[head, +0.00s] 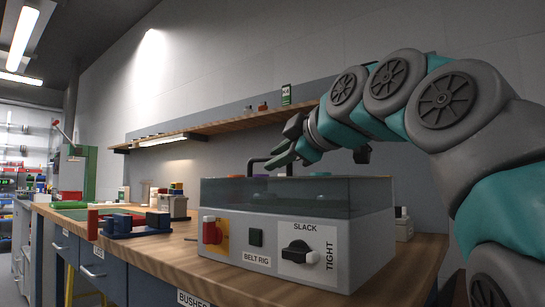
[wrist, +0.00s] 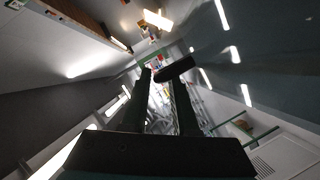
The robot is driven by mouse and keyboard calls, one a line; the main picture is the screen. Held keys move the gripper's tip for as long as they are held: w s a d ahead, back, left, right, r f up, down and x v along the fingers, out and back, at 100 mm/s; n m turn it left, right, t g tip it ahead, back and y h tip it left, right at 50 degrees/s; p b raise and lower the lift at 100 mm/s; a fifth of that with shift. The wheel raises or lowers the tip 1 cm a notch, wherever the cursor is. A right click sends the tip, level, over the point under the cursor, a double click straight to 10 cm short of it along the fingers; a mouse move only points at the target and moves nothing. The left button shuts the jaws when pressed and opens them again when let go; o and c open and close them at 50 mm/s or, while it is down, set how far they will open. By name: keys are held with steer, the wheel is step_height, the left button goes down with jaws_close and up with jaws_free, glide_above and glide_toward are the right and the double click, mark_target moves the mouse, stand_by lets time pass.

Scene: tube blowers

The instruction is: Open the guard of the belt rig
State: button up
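The belt rig (head: 292,250) is a light grey box on the wooden bench, with "BELT RIG" on its front. Its see-through guard (head: 300,195) sits down over the top, and coloured parts show at its upper edge. A dark bent bar (head: 252,162), perhaps the guard's handle, rises at the back left. My gripper (head: 287,143) is above the rig's back left, near this bar; I cannot tell whether they touch. In the wrist view the two dark fingers of my gripper (wrist: 160,72) stand apart. A dark bar-like piece (wrist: 174,67) shows by the right fingertip.
The rig's front has a red switch (head: 211,231) on yellow and a black knob (head: 298,252) marked SLACK and TIGHT. A blue and red vise-like tool (head: 130,225) lies on the bench to the left. A wooden shelf (head: 225,122) runs along the wall behind.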

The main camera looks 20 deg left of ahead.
steer(key=shift+x, duration=1.05)
jaws_close()
stand_by(0.6)
